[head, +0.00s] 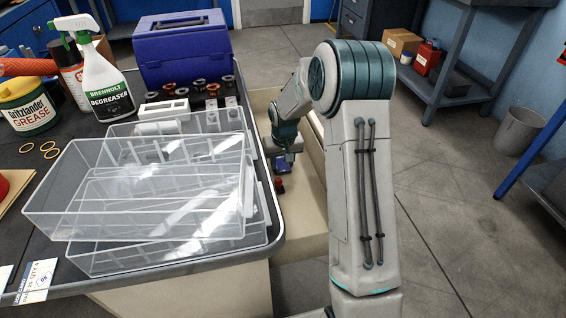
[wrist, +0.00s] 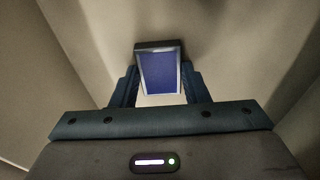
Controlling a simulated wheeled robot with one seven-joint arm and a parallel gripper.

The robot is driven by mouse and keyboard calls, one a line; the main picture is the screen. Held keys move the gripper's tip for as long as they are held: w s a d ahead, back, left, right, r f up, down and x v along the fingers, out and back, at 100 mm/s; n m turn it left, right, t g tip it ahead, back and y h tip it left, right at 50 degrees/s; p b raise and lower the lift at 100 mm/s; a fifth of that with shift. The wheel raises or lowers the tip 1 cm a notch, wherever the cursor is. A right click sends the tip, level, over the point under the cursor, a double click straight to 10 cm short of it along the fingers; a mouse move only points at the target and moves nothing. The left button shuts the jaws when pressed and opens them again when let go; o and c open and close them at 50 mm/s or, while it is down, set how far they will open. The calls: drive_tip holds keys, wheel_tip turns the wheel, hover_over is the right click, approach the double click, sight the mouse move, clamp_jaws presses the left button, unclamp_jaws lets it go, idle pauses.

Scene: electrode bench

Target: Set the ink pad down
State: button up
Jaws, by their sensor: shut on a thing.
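The ink pad (wrist: 160,73) shows in the wrist view as a blue rectangle with a pale rim and dark case. It sits between the two fingers of my gripper (wrist: 160,87), which is shut on it. In the head view my gripper (head: 281,168) points down inside an open beige drawer or bin at the right side of the bench. A small dark red and blue thing (head: 280,187) shows just below it there; I cannot tell whether it is the pad. How far the pad is above the bottom is unclear.
Beige walls (head: 311,185) stand close around my gripper. On the bench left of it are stacked clear trays (head: 150,195), a blue toolbox (head: 182,47), a degreaser bottle (head: 103,80) and a grease tub (head: 27,105).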

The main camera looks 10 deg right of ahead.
sight(284, 169)
drive_tip(key=shift+r, duration=0.1)
drive_tip(key=o, duration=1)
wheel_tip(284, 169, up, 11)
drive_tip(key=s+p, duration=0.2)
drive_tip(key=p, duration=0.1)
drive_tip(key=s+r, duration=0.4)
drive_tip(key=s, duration=1)
drive_tip(key=s+a+r, duration=0.1)
drive_tip(key=s+r, duration=0.3)
drive_tip(key=s, duration=1.1)
drive_tip(key=shift+a, duration=0.15)
drive_tip(key=shift+s, duration=0.1)
